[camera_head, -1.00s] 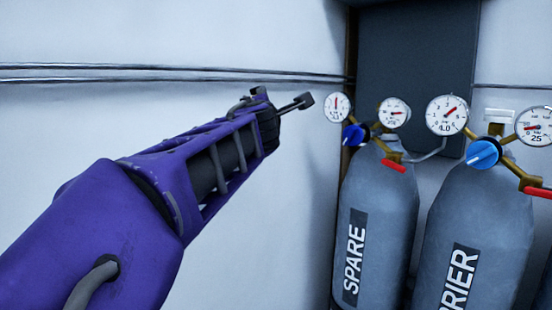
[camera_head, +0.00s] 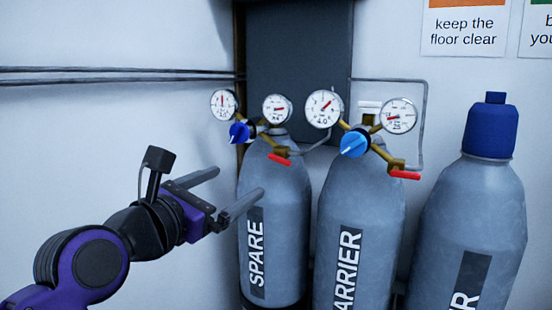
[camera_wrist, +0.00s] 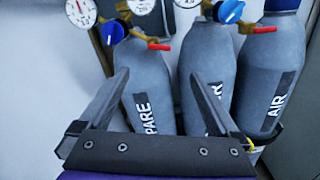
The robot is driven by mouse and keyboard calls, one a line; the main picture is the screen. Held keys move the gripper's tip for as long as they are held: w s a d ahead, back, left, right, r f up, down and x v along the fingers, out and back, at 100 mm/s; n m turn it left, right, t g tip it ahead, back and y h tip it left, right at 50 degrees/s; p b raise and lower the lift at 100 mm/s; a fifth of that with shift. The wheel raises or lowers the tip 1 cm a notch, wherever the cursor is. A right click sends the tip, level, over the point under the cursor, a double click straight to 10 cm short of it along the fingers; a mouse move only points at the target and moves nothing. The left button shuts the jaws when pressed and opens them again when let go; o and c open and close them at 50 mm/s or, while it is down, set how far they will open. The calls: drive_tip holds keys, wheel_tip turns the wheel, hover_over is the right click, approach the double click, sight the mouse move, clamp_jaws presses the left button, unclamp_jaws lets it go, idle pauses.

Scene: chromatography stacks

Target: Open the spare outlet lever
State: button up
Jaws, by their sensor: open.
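The spare outlet lever (camera_head: 279,159) is a small red handle at the lower right end of the brass regulator on the cylinder labelled SPARE (camera_head: 272,205). It also shows in the wrist view (camera_wrist: 159,46), above and beyond the fingers. A dark blue knob (camera_head: 240,132) and two gauges sit on the same regulator. My gripper (camera_head: 238,188) is open and empty, in front of the SPARE cylinder, lower than the lever and to its left. In the wrist view its two fingers (camera_wrist: 160,78) stand wide apart. Nothing hides the lever.
The CARRIER cylinder (camera_head: 358,205) stands close to the right, with its own red lever (camera_head: 405,175) and light blue knob (camera_head: 354,144). A blue-capped cylinder (camera_head: 468,220) stands further right. A dark panel (camera_head: 298,70) is behind.

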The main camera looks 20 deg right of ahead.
sight(279, 159)
drive_tip(key=p+x, duration=0.2)
drive_tip(key=x, duration=1.3)
drive_tip(key=shift+w+f+p, duration=0.1)
drive_tip(key=shift+p, duration=0.3)
drive_tip(key=shift+x, duration=0.9)
drive_tip(key=c, duration=1.4)
drive_tip(key=shift+o, duration=0.2)
drive_tip(key=shift+r+n+p, duration=0.3)
drive_tip(key=shift+r+n, duration=0.05)
drive_tip(key=shift+n, duration=0.35)
drive_tip(key=shift+n+p, duration=0.3)
drive_tip(key=shift+n, duration=0.6)
drive_tip(key=o, duration=1.4)
drive_tip(key=shift+c, duration=0.2)
